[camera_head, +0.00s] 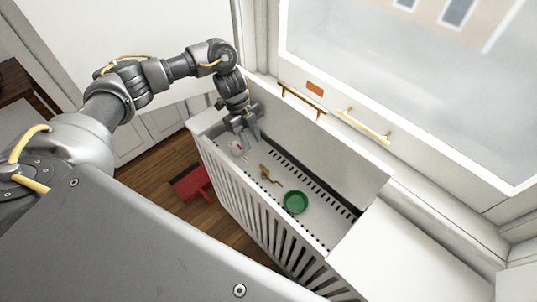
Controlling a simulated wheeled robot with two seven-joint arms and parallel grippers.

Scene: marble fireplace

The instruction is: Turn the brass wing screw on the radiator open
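The radiator (323,234) sits inside a white slatted cover, seen from above, with a dark-slotted top. A small brass piece (268,175), which looks like the wing screw, is on its top. It is too small to tell how far it is turned. My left gripper (249,142) points down at the left end of the radiator, left of and apart from the brass piece. Its fingers look spread, with nothing seen between them. A white round part with a red mark (238,148) lies beside the fingers, partly hidden. My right gripper is out of view.
A green round dish (295,202) sits right of the brass piece. The cover's front wall (240,200) and back panel (330,150) enclose the space. Brass handles (303,101) are on the window sill side. A red dustpan-like object (190,183) is on the wooden floor.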

